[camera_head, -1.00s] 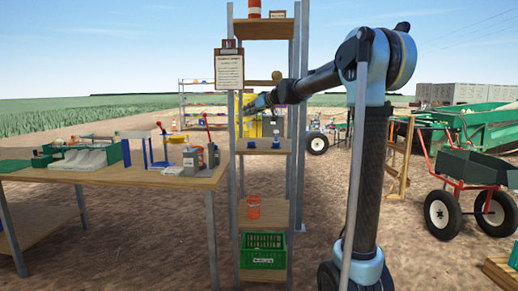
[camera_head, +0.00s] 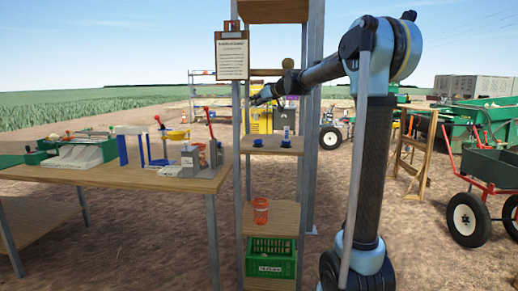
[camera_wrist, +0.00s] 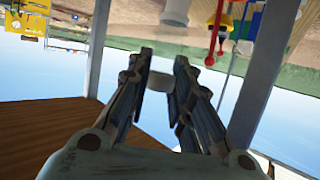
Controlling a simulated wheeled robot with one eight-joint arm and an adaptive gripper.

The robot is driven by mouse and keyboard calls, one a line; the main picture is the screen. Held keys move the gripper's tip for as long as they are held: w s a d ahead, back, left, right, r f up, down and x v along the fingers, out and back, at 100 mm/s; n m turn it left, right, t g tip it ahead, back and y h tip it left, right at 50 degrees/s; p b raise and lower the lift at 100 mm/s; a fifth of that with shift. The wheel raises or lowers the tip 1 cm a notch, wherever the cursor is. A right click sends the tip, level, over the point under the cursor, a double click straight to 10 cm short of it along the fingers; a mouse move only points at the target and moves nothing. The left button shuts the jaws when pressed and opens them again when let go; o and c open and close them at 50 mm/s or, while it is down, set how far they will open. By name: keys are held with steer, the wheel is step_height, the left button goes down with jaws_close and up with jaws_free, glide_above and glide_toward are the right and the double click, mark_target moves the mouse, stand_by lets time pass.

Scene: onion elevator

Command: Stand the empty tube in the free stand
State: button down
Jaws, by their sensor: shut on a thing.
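Two blue stands sit on the middle shelf of the narrow rack. The left stand (camera_head: 258,143) looks empty, and the right stand (camera_head: 286,143) has a slim clear tube (camera_head: 286,131) upright in it. My gripper (camera_head: 258,98) is above this shelf, up and slightly left of the stands. In the wrist view my gripper (camera_wrist: 164,60) is shut on a small pale cylindrical thing (camera_wrist: 160,82), which appears to be the empty tube. The fingers hide much of it, and its ends are hard to make out. It is apart from the stands.
The rack's upright posts (camera_head: 314,120) stand close beside the arm. A clipboard (camera_head: 232,55) hangs at its front left. Below are an orange container (camera_head: 261,211) and a green crate (camera_head: 270,259). A wooden workbench (camera_head: 130,178) with tools stands at left.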

steer(key=shift+w+d, duration=0.2)
steer(key=shift+d, duration=0.35)
steer(key=shift+f, duration=0.15)
step_height(320, 180, down, 10)
steer(key=shift+f, duration=0.3)
stand_by(0.4)
steer(key=c, duration=1.4)
jaws_free()
steer(key=shift+c, duration=0.2)
